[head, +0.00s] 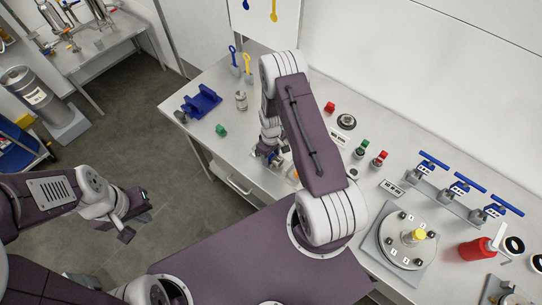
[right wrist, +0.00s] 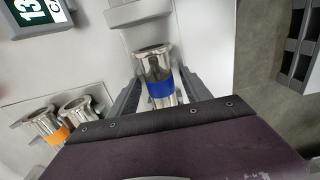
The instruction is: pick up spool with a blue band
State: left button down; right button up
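The spool with a blue band (right wrist: 160,90) is a shiny metal piece in the middle of the right wrist view. It lies between the two fingers of my right gripper (right wrist: 160,92), one finger on each side. The fingers look open around it; I cannot tell whether either touches it. In the head view my right gripper (head: 270,156) is low over the bench's front edge, and my arm largely hides the spool there. My left gripper (head: 136,214) is open and empty over the floor, left of the bench.
A spool with an orange band (right wrist: 57,133) and another metal spool (right wrist: 75,108) stand close by. A dark display (right wrist: 37,14) is at the upper left.

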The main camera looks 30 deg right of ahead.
grip_shut()
